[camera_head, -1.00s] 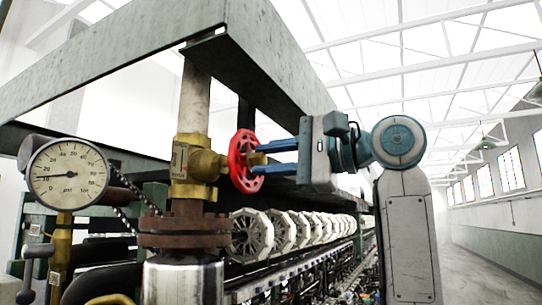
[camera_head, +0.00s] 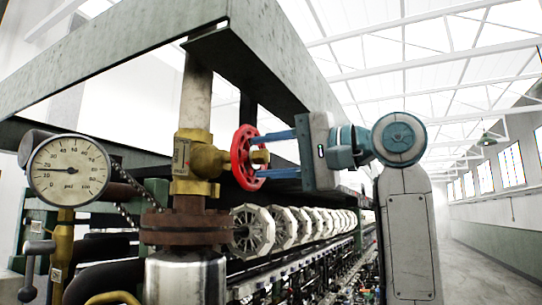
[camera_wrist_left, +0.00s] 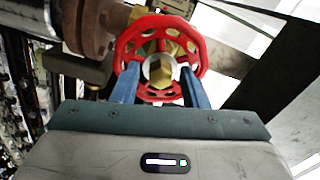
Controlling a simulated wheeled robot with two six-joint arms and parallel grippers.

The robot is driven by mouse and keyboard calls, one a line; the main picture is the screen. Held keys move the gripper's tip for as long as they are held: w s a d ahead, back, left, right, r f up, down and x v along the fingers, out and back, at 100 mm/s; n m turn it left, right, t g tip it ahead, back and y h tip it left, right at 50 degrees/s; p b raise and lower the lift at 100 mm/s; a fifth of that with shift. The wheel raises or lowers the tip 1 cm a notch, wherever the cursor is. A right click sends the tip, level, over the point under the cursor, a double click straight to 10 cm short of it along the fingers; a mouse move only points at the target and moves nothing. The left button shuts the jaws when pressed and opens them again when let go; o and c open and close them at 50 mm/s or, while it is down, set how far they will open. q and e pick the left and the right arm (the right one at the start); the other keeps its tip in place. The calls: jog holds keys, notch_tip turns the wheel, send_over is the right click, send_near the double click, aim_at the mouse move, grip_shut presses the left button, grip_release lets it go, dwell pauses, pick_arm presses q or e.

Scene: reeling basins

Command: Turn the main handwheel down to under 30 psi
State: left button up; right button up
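The red main handwheel (camera_head: 243,157) sits on a brass valve (camera_head: 199,160) on the vertical pipe, and its brass hub faces right. My left gripper (camera_head: 262,156) comes from the right with its two blue fingers spread, one above and one below the hub. In the left wrist view the fingers reach the handwheel rim (camera_wrist_left: 203,62) on both sides of the brass hub nut (camera_wrist_left: 160,72), with gaps to it. Whether they touch the rim is unclear. The pressure gauge (camera_head: 69,171) has its needle pointing left, low on the scale; the exact reading is hard to make out. My right gripper is not visible.
A rusty flange (camera_head: 186,228) lies below the valve. A green steel beam (camera_head: 270,60) passes above my gripper. A row of white reels (camera_head: 285,228) runs back beneath it. An aisle (camera_head: 490,270) is open at the right.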

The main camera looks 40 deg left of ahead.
pick_arm(q)
jog(key=v, duration=0.7)
jog(key=shift+d, duration=0.15)
dwell(0.4)
